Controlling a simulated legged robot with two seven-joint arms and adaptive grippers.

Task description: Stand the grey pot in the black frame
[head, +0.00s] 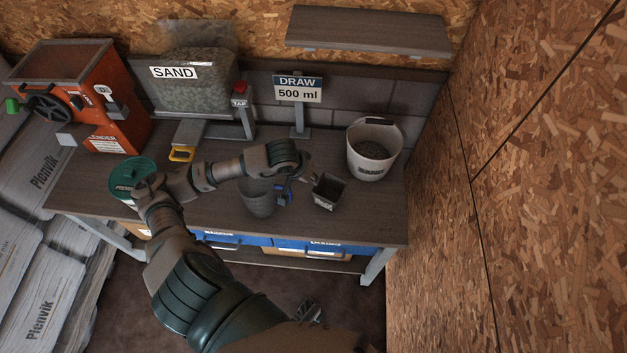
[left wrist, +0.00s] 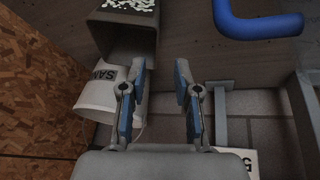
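A dark grey, square, tapered pot (head: 328,192) with a pale label stands upright on the bench, its open top showing. It also shows at the top left of the left wrist view (left wrist: 124,35). My left gripper (head: 295,178) is above the bench, just left of this pot. In the left wrist view its blue-padded fingers (left wrist: 160,80) are apart with nothing between them. I cannot make out a separate black frame. What looks like my right gripper (head: 309,311) is low in front of the bench, its fingers unclear.
A grey ribbed jug (head: 257,200) with a blue handle (left wrist: 258,27) stands left of the gripper. A white SAND bucket (head: 374,152) stands behind right.

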